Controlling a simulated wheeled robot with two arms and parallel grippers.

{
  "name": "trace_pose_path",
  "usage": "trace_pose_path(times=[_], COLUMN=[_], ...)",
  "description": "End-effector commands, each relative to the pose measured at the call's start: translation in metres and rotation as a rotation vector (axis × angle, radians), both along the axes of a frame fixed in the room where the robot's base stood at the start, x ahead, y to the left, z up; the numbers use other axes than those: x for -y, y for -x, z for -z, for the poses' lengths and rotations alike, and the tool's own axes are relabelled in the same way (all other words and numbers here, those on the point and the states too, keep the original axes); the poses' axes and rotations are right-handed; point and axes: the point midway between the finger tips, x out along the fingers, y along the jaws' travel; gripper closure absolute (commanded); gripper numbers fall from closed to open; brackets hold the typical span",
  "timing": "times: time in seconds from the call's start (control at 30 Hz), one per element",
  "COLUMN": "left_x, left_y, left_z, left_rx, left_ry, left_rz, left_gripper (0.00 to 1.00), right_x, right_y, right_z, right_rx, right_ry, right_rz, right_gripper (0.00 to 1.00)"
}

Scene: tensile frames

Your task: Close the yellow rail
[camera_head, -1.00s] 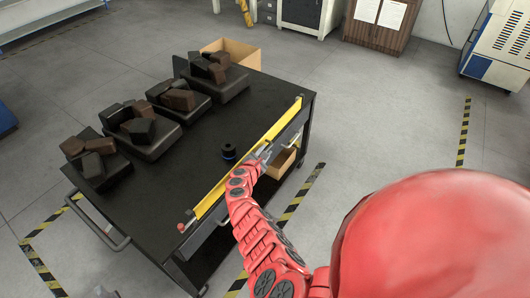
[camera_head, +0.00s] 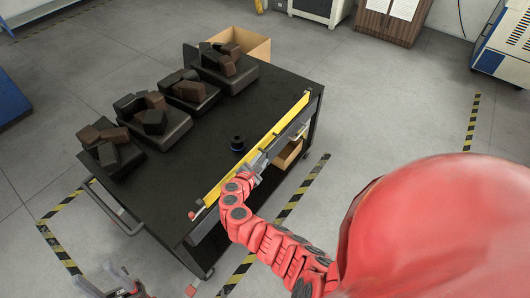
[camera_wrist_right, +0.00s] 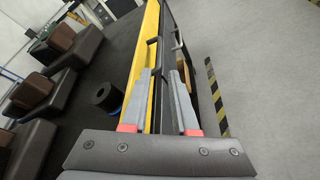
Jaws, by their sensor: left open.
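The yellow rail (camera_head: 286,122) is a long, straight bar along the right edge of the black cart's top. It also shows in the right wrist view (camera_wrist_right: 149,45). My right gripper (camera_head: 260,160) is at the middle of the rail. In the right wrist view its two fingers (camera_wrist_right: 160,75) stand apart, with the rail and the dark cart edge running between and beside them. I cannot tell whether they touch the rail. My left gripper (camera_head: 122,283) is open and empty at the bottom left, away from the rail, beyond the cart's near end.
The black cart top (camera_head: 200,150) carries several dark trays with brown and black blocks (camera_head: 158,120). A small black cylinder (camera_head: 237,144) stands near the rail. A cardboard box (camera_head: 252,44) is behind the cart. Floor to the right is clear, with striped tape (camera_head: 300,190).

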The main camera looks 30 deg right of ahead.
Motion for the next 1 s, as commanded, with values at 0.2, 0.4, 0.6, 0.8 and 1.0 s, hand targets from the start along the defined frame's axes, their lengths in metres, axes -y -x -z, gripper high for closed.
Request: trace_pose_path(times=[0.2,0.4,0.6,0.8,1.0], left_x=[0.000,0.000,0.000,0.000,0.000], left_y=[0.000,0.000,0.000,0.000,0.000], left_z=[0.001,0.001,0.001,0.001,0.001], left_rx=[0.000,0.000,0.000,0.000,0.000], left_ry=[0.000,0.000,0.000,0.000,0.000], left_rz=[0.000,0.000,0.000,0.000,0.000], left_gripper=[0.50,0.50,0.50,0.50,0.50], right_x=[-0.029,-0.041,-0.043,-0.042,-0.042], right_y=[0.018,0.026,0.028,0.028,0.028], right_z=[-0.010,-0.016,-0.017,-0.017,-0.017], right_rx=[0.002,0.002,0.002,0.002,0.002], right_ry=[-0.003,-0.003,-0.002,-0.002,-0.002], right_rz=[-0.007,-0.005,-0.002,-0.002,-0.002], right_gripper=[0.73,0.73,0.73,0.73,0.73])
